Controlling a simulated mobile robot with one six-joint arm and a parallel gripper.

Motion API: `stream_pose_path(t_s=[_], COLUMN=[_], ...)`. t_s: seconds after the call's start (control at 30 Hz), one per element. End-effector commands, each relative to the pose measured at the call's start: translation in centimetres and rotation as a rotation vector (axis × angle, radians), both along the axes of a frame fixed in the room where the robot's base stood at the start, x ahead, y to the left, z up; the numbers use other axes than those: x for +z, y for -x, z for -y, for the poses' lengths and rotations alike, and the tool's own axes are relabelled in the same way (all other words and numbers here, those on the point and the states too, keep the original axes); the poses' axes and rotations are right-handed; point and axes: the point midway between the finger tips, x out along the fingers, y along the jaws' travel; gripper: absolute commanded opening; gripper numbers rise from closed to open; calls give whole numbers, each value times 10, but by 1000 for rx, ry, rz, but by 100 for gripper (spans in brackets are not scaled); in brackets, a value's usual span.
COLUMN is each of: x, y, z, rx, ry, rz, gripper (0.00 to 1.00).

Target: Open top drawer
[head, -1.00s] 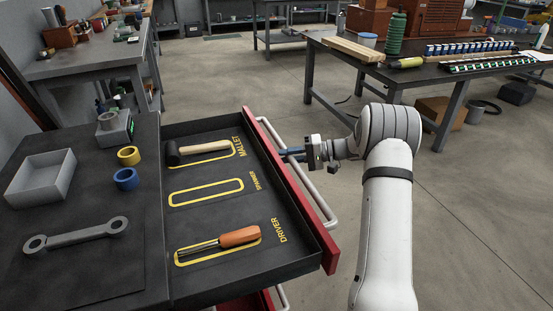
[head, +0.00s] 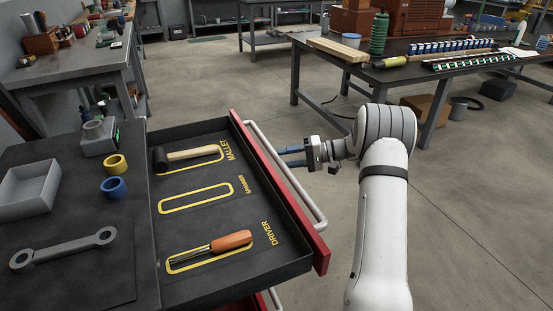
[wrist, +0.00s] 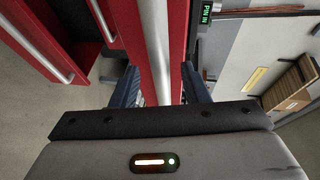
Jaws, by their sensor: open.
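The top drawer (head: 215,215) is pulled out, showing its dark inside. Its red front (head: 300,215) carries a pale bar handle (head: 303,192). Inside lie a mallet (head: 195,154) and an orange-handled driver (head: 230,241), each on a yellow outline. The spanner outline between them is empty. My gripper (head: 288,157) is open at the handle, on the outer side of the drawer front. In the wrist view, the handle (wrist: 156,45) runs between the two blue fingers (wrist: 160,90). I cannot tell whether they touch it.
A loaded table (head: 440,75) stands back right. The floor right of the drawer is clear.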

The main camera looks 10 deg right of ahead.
Motion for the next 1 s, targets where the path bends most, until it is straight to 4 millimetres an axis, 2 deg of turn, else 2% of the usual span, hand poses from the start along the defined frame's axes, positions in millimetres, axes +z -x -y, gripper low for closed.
stream_pose_path(t_s=[0.1,0.3,0.7,0.77,1.0], x=[5,7,9,15,57], y=[5,9,10,10,10], z=[21,40,42,42,43], rx=[-2,0,1,0,0], ry=[1,1,0,0,0], rz=[-2,-2,-2,-1,-2], gripper=[41,41,41,41,41])
